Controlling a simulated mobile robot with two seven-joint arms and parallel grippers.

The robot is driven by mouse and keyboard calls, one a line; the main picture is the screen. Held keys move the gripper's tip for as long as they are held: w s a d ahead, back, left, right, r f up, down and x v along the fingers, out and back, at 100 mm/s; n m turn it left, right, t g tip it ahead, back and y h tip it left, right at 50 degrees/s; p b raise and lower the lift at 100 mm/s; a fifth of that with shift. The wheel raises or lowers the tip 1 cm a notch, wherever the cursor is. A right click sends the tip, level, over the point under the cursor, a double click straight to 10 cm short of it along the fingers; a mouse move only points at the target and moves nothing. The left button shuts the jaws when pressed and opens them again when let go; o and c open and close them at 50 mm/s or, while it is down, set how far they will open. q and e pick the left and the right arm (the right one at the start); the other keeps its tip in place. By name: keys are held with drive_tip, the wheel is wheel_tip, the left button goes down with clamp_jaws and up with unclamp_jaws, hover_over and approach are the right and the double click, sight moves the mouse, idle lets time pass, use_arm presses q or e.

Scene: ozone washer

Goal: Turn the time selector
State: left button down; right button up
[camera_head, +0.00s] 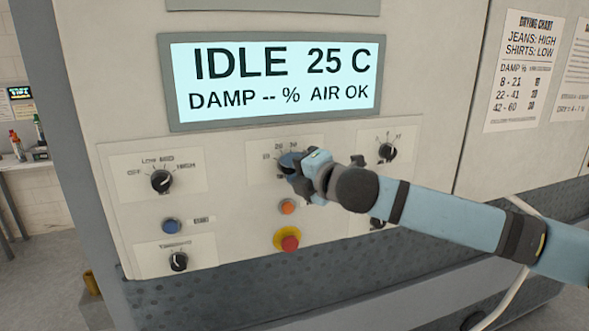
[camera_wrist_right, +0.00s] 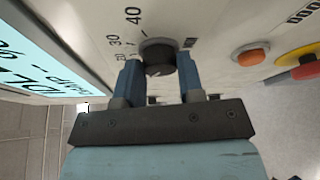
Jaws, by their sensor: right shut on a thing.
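The time selector is a dark round knob (camera_wrist_right: 158,54) on the machine's front panel, with the numbers 20, 30 and 40 printed around it. In the head view my right gripper (camera_head: 295,163) is at this middle dial and mostly hides the knob. In the right wrist view its two blue fingers (camera_wrist_right: 160,68) stand on either side of the knob, shut on it. I cannot clearly tell where the knob's pointer stands. My left gripper is not in view.
The display (camera_head: 275,82) above reads IDLE, 25 C, DAMP -- %, AIR OK. An orange button (camera_head: 287,206) and a red emergency button (camera_head: 289,243) sit just below the dial. Other knobs are at left (camera_head: 161,181), lower left (camera_head: 178,261) and right (camera_head: 387,151).

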drive_tip(key=o, duration=0.9)
drive_tip(key=b+v, duration=0.3)
drive_tip(key=v, duration=1.1)
drive_tip(key=shift+a, duration=0.15)
